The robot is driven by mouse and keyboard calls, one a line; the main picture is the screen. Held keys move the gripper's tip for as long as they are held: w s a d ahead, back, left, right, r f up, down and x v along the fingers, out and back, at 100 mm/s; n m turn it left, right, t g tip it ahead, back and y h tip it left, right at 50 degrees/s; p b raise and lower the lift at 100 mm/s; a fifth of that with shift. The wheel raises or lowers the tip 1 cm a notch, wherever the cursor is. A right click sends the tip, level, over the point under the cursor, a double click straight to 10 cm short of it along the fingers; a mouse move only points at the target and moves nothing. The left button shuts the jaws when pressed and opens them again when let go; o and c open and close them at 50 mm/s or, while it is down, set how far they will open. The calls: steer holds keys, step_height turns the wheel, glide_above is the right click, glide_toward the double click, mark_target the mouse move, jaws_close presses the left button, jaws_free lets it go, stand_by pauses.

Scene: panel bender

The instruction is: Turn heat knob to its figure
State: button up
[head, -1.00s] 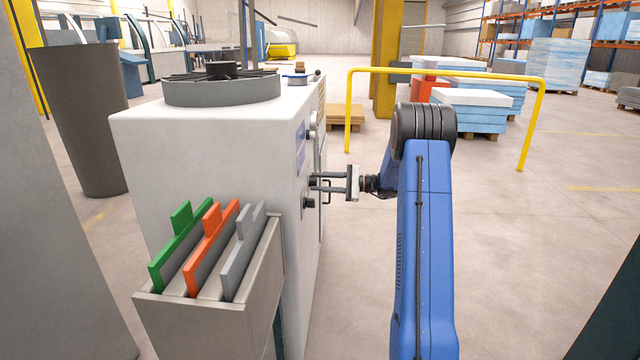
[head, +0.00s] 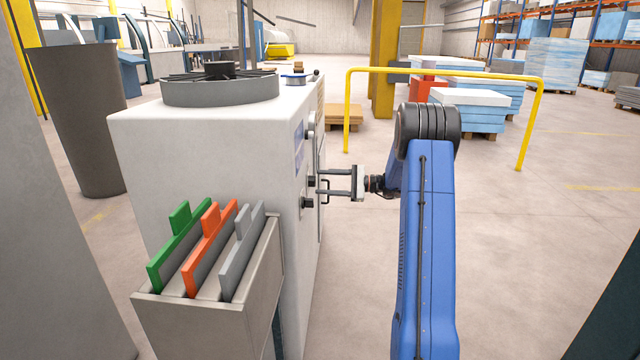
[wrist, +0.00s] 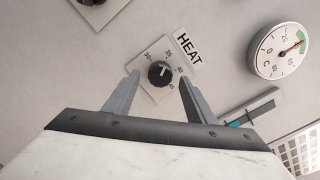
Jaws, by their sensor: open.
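The heat knob (wrist: 160,73) is a round black dial on a small square plate with figures, next to a "HEAT" label (wrist: 189,49) in the wrist view. Its pale pointer mark shows near the top of the dial, but the exact figure is hard to read. My gripper (wrist: 155,92) is open, with one finger on each side of the knob and gaps between fingers and knob. In the head view my gripper (head: 325,185) reaches leftward to the front panel of the white machine (head: 200,160).
A round gauge (wrist: 279,50) with a red needle is right of the label. Another dark knob (wrist: 92,2) is at upper left. A door handle (head: 325,190) is close to the fingers. A holder (head: 205,320) with coloured plates stands near; a yellow rail (head: 445,70) is behind.

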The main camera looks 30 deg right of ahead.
steer(key=v, duration=1.5)
steer(key=shift+s+d, duration=0.1)
